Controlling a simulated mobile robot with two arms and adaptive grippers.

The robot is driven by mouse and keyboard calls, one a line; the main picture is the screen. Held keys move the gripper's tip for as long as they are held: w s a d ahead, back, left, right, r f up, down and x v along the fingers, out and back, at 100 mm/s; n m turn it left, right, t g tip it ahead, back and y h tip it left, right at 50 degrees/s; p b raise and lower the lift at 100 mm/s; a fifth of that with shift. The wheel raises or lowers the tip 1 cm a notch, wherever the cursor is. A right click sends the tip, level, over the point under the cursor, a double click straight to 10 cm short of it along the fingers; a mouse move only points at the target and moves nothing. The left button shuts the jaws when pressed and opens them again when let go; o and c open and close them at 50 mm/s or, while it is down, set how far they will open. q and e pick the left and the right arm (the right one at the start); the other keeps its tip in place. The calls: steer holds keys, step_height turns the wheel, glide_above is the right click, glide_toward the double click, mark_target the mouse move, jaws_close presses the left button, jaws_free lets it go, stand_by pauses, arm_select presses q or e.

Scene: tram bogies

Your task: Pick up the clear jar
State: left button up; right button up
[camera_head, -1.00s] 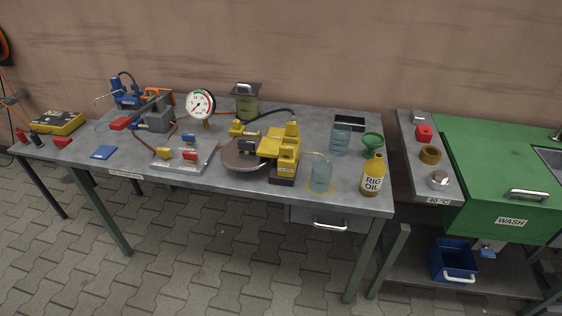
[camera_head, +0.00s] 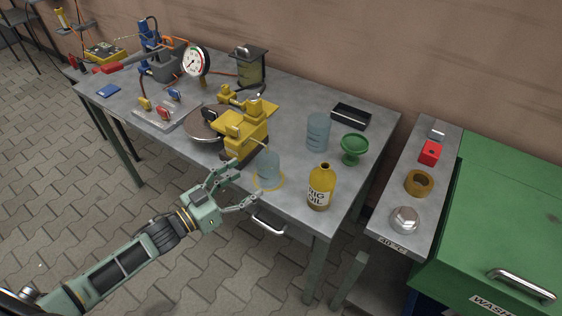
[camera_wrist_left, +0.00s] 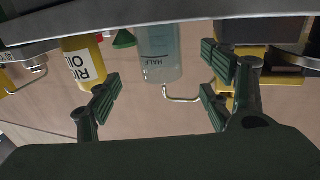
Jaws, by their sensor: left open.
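A clear bluish jar (camera_head: 268,168) stands in a yellow ring near the front edge of the grey bench, beside the yellow pump unit (camera_head: 243,130). A second clear jar (camera_head: 318,130) stands farther back. My left gripper (camera_head: 246,183) is open and empty, its fingers pointing at the front jar from the bench's front edge. In the left wrist view a clear jar (camera_wrist_left: 159,50) marked HALF shows between and beyond the open fingers (camera_wrist_left: 160,88), and a thin spout (camera_wrist_left: 186,99) shows by its mouth. No contact is visible. My right gripper is not in view.
A yellow RIG OIL bottle (camera_head: 320,187) stands right of the front jar. A green funnel (camera_head: 354,149) and a black tray (camera_head: 351,116) are behind. A drawer handle (camera_head: 268,224) is below the bench edge. A green wash unit (camera_head: 500,220) stands at right.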

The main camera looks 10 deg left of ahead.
mark_target(268, 164)
arm_select(q)
steer(key=x, duration=0.2)
steer(key=shift+w+f, duration=0.15)
steer(key=shift+w, duration=0.35)
steer(key=shift+w+d+b, duration=0.35)
steer(key=shift+w+b, duration=0.05)
steer(key=shift+b, duration=0.15)
steer(key=x, duration=0.1)
steer(key=b+x, duration=0.1)
steer(key=x, duration=0.2)
steer(key=shift+w+d+r, duration=0.15)
steer(key=shift+d+r, duration=0.15)
steer(key=shift+d, duration=0.05)
steer(key=shift+w+b, duration=0.15)
steer(key=shift+b, duration=0.15)
steer(key=shift+r, duration=0.1)
steer(key=c, duration=1)
steer(key=shift+c, duration=1.4)
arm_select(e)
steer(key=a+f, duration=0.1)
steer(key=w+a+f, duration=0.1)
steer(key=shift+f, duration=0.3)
arm_select(q)
steer(key=shift+r, duration=0.15)
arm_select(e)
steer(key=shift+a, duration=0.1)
